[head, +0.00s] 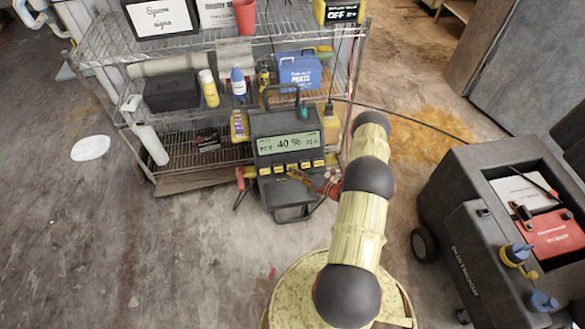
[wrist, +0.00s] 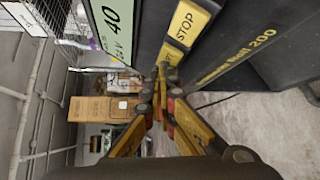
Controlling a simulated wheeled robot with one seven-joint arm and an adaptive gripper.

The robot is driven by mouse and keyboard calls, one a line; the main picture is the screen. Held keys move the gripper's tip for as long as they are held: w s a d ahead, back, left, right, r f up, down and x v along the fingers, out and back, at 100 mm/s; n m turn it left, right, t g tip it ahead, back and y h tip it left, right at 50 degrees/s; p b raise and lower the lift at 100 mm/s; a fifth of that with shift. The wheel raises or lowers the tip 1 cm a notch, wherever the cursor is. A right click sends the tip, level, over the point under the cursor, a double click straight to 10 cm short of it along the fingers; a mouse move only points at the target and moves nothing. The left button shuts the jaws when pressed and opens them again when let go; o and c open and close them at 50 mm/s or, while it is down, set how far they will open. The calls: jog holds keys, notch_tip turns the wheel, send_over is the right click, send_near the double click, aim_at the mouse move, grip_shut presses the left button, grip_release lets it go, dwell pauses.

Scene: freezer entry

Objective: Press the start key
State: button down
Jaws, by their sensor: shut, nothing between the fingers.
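A dark charger unit (head: 287,150) stands at the front of the wire shelf, with a lit display reading 40 and a row of yellow keys (head: 292,168) below it. In the wrist view the display (wrist: 113,20) and a yellow STOP key (wrist: 187,23) show close up. Beyond the STOP key is another yellow key (wrist: 172,53), its lettering partly hidden and ending in RT. My gripper (wrist: 162,70) is shut and empty, its fingertips overlapping that key's edge in the picture. Whether they touch it I cannot tell. In the head view my arm hides much of the gripper.
The wire shelf (head: 215,47) holds bottles, a black box (head: 172,92) and a blue case (head: 299,70). Cables and clamps hang around the charger. A dark wheeled cart (head: 450,210) stands at the right. The floor at the left is mostly clear, with a white patch (head: 90,147).

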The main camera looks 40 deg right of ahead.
jog(key=shift+s+a+r+p, duration=0.3)
jog(key=shift+s+r, duration=0.1)
jog(key=shift+s, duration=0.1)
jog(key=s+a+r+p, duration=0.2)
jog(key=s, duration=0.1)
jog(key=shift+s+a+r+p, duration=0.1)
jog(key=shift+s+r+p, duration=0.2)
jog(key=shift+p, duration=0.05)
dwell(1.0)
